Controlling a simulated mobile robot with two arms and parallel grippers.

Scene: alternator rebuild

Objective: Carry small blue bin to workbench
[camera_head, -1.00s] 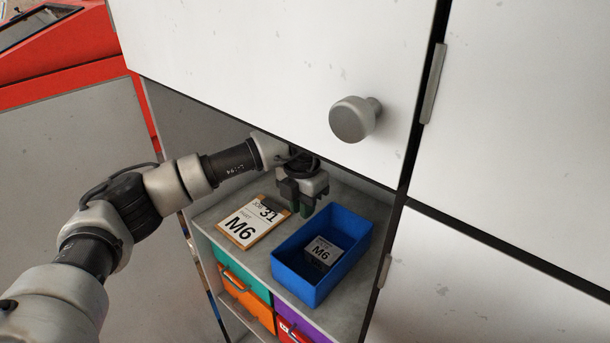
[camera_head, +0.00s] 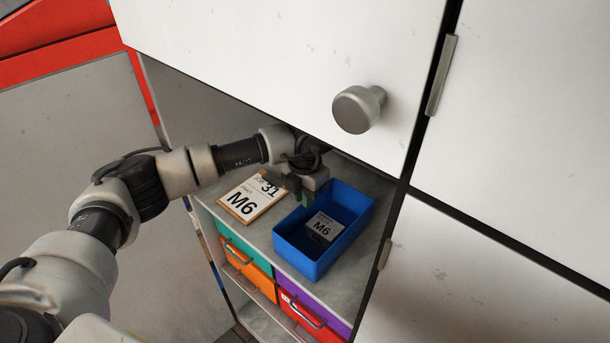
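The small blue bin (camera_head: 312,269) sits upright on the grey open shelf of the cabinet, with a grey piece labelled M6 (camera_head: 322,228) inside. My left gripper (camera_head: 301,194) points down at the bin's back left corner. Its two dark fingers, with green on the tips, look apart. The tips are close to the bin's rim; whether they touch it or straddle the wall is unclear. My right gripper is out of view. The workbench cannot be made out for certain.
A card reading M6 and 31 (camera_head: 247,200) lies on the shelf left of the bin. Teal (camera_head: 238,245), orange, purple and red drawers are below. A white cabinet door with a round knob (camera_head: 356,110) overhangs the shelf. A red structure (camera_head: 60,55) stands at upper left.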

